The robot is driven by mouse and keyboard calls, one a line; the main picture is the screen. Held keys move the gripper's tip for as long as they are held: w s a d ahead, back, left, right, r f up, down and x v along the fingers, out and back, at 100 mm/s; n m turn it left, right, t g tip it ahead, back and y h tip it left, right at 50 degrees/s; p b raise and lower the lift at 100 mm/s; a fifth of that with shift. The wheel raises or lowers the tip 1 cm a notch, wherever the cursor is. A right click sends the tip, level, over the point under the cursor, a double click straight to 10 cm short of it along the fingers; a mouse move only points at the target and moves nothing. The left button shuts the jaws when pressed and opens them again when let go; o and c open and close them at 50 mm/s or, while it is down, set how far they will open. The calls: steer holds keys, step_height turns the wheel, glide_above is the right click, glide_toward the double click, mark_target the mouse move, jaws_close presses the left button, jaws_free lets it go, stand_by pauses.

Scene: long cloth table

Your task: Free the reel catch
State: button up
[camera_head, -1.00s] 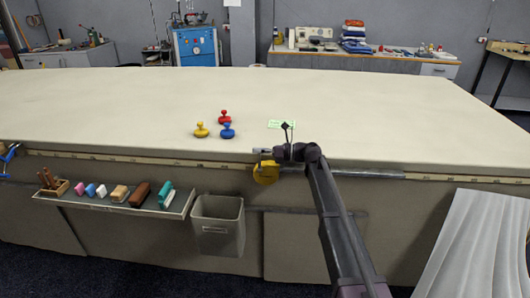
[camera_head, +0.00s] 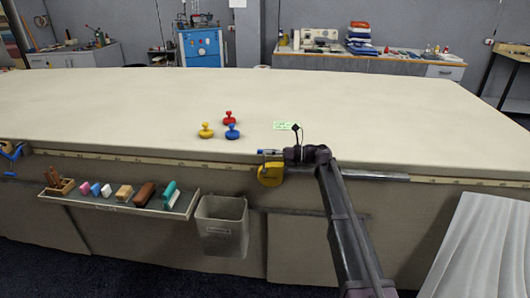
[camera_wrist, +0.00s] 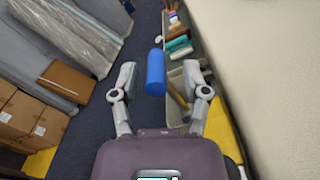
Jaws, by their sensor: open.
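A yellow reel (camera_head: 270,176) hangs at the front edge of the table, just below my gripper (camera_head: 272,155). In the wrist view part of the yellow reel (camera_wrist: 225,132) shows at the right, beyond the right finger. A blue cylindrical piece (camera_wrist: 155,72), which may be the catch, shows between the two spread fingers of my gripper (camera_wrist: 160,74); a gap is visible on each side of it. The blue piece (camera_head: 269,151) also shows small in the head view, above the reel. How it joins the reel is hidden.
Three knobbed weights, red (camera_head: 229,118), yellow (camera_head: 206,130) and blue (camera_head: 232,132), stand on the cloth table (camera_head: 380,110). A tool shelf (camera_head: 120,207) and a grey bin (camera_head: 222,225) are on the front, left of the reel. White draped cloth (camera_head: 485,250) is at right.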

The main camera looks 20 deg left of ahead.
steer(key=v, duration=1)
steer(key=shift+w, duration=0.15)
steer(key=s+d+f+n+t+h, duration=0.2)
steer(key=s+d+f+n+h, duration=0.35)
steer(key=d, duration=0.55)
steer(key=s+d+f+n+t+h, duration=0.25)
steer(key=s+d+f+n, duration=0.3)
steer(key=d+f, duration=0.4)
steer(key=s+d+f+n+h, duration=0.1)
steer(key=s+d+n+h, duration=0.2)
steer(key=s+d, duration=0.35)
steer(key=s+d+f+n+t+h, duration=0.1)
steer(key=s+d+n+h, duration=0.2)
steer(key=d, duration=0.6)
steer(key=s+d+f+n+h, duration=0.25)
steer(key=s+d, duration=0.25)
steer(key=d, duration=0.3)
step_height(320, 180, up, 19)
steer(key=p, duration=1.7)
steer(key=shift+w+a+f+h+p, duration=0.15)
steer(key=shift+w+a+h+p, duration=0.15)
steer(key=shift+w+h+p, duration=0.1)
